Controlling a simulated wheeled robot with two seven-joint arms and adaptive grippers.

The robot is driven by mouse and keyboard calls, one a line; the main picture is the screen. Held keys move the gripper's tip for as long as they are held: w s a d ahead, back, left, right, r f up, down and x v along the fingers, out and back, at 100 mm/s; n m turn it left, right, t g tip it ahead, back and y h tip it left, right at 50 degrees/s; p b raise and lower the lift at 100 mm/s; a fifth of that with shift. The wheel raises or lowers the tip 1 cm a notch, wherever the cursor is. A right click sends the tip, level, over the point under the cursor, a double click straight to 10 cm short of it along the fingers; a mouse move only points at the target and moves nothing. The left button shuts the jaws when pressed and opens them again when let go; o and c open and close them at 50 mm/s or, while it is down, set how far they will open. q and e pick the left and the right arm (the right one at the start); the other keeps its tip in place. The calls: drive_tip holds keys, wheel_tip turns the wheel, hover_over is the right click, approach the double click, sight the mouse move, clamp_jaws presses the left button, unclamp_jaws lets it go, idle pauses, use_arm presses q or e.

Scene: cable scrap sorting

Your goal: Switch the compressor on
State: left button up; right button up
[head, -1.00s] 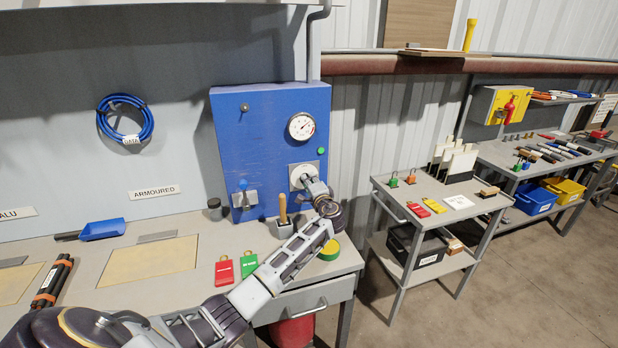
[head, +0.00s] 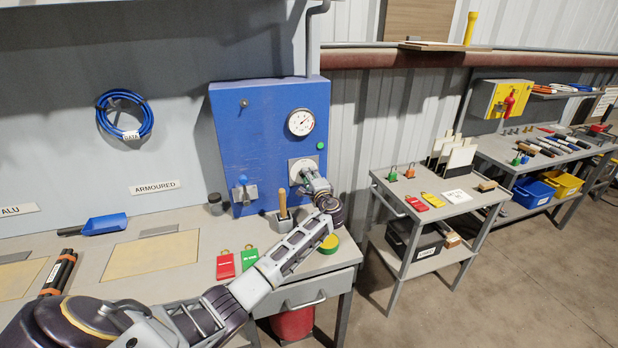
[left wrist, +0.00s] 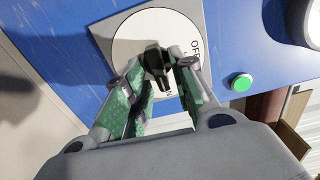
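The blue compressor cabinet (head: 260,130) stands at the back of the bench, with a round gauge (head: 301,123) on its front. Its switch has a white round dial (left wrist: 130,40) lettered OFF and ON and a black knob (left wrist: 157,65). The knob's narrow end points down in the left wrist view, near the ON lettering. My left gripper (head: 306,178) is at the dial; in the left wrist view its green-padded fingers (left wrist: 160,75) are closed on the knob from both sides. A green round lamp or button (left wrist: 240,82) is beside the dial. My right gripper is not in view.
A lever (head: 244,190) is on the cabinet's lower left. A wooden-handled tool (head: 283,203) stands in a holder just below the dial. A grey trolley (head: 410,190) stands to the right.

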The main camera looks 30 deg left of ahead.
use_arm(q)
drive_tip(key=shift+o, duration=0.2)
drive_tip(key=v, duration=1.2)
idle(0.4)
drive_tip(key=shift+d, duration=0.1)
idle(0.5)
